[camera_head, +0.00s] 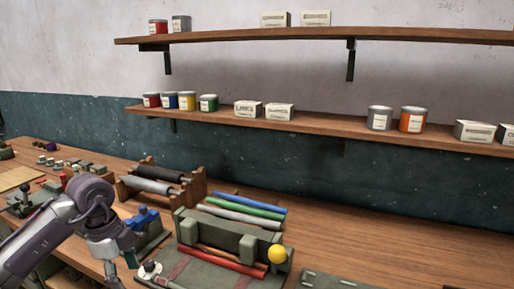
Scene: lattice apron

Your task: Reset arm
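My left arm comes in from the lower left, bends at a dark joint and points downward. Its gripper (121,268) hangs over the front of the workbench, left of a green-grey fixture. The fingers are small and partly cut by the bottom edge, so I cannot tell whether they are open or shut. I see nothing clearly held in them. My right arm and gripper are not in view.
Near my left gripper stand a blue-topped device (146,220), a roller rack (158,180) and a green-grey fixture (225,237) with coloured rods and a yellow ball (277,253). Wall shelves (330,125) hold cans and boxes.

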